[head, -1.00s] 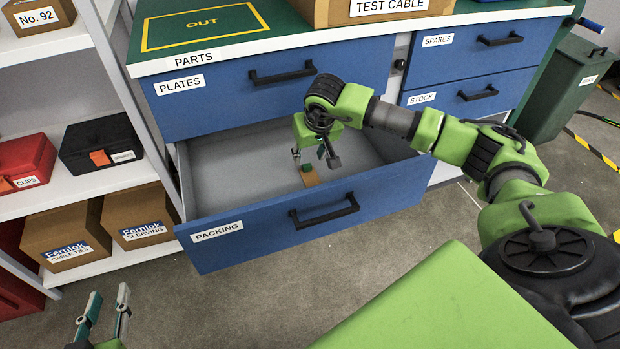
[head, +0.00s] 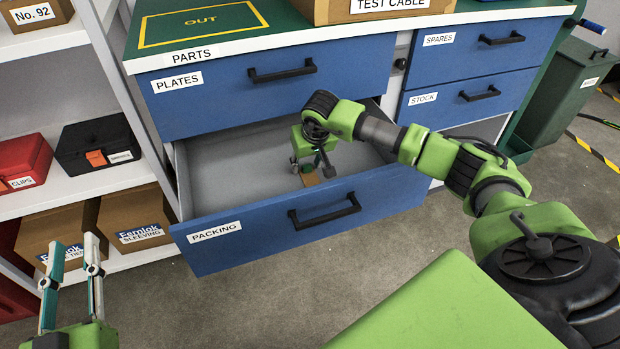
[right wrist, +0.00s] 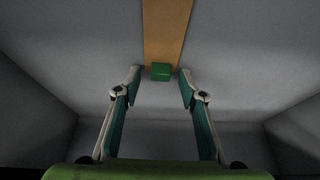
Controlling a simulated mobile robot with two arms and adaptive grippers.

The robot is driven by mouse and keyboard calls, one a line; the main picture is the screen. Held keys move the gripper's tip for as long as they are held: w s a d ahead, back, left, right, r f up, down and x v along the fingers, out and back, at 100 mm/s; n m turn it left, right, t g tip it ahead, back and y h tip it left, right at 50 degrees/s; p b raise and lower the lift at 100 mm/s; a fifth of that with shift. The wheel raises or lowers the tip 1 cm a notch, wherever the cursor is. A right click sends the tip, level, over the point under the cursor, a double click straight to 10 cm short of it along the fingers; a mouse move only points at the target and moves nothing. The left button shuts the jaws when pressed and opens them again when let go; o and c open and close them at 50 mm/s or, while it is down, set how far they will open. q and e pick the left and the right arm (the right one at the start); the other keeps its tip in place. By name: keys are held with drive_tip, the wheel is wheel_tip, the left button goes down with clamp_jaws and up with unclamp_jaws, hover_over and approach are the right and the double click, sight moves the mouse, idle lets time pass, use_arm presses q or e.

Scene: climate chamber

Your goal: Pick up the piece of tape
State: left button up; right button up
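A brown strip that looks like the piece of tape (right wrist: 167,32) lies in the open PACKING drawer (head: 225,165); a small part of it also shows in the head view (head: 311,180). A small green block (right wrist: 160,72) sits at one end of the strip. My right gripper (right wrist: 160,78) is down in the drawer, open, with a finger on each side of the green block. I see gaps between block and fingers. In the head view, the right gripper (head: 312,168) partly hides the strip. My left gripper (head: 73,242) is open and empty at the lower left.
The drawer's front panel (head: 250,238) and handle (head: 324,210) stand before my right gripper, and the PLATES drawer (head: 190,105) is shut above. Shelves at left hold a black case (head: 98,145), a red case (head: 22,160) and cardboard boxes (head: 135,215).

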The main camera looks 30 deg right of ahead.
drive_tip(key=c, duration=0.9)
drive_tip(key=shift+o, duration=0.2)
drive_tip(key=shift+r, duration=0.1)
